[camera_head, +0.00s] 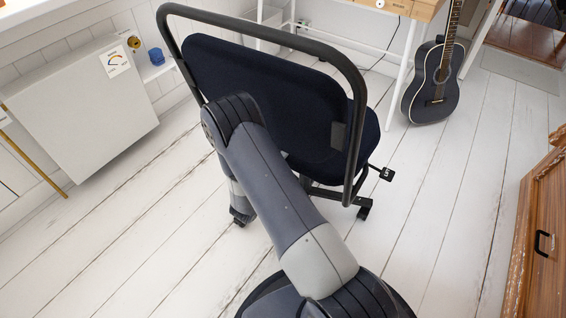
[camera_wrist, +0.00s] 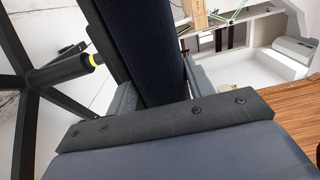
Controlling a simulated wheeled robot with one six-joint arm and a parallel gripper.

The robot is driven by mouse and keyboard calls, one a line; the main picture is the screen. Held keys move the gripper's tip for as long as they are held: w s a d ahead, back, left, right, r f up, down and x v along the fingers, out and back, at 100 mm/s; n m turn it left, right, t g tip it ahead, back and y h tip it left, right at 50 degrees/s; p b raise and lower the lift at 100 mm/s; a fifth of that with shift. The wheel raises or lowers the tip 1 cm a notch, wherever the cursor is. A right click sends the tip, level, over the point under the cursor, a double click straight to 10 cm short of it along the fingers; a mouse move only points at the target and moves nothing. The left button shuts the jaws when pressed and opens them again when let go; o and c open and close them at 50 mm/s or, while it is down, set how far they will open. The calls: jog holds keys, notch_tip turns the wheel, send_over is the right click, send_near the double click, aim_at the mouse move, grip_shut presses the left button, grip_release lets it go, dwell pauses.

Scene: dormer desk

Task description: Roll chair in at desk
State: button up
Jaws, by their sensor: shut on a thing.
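The office chair has a navy backrest (camera_head: 270,95) inside a dark tubular frame, and it stands on the white plank floor. Its star base and a yellow-ringed column (camera_wrist: 75,68) show at left in the wrist view. My gripper (camera_wrist: 160,85) is shut on the chair, with its grey fingers either side of a navy padded part (camera_wrist: 150,50) that looks like the seat edge. In the head view my arm and the backrest hide the gripper. Part of the desk, with white legs (camera_head: 405,65) and a wooden box part (camera_head: 415,8), stands beyond the chair.
A black guitar (camera_head: 432,85) leans right of the desk leg. A wooden cabinet (camera_head: 545,225) is at the right edge. Bare floor (camera_head: 450,190) lies between chair and cabinet.

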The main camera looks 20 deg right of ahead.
jog(key=shift+f, duration=0.1)
grip_shut()
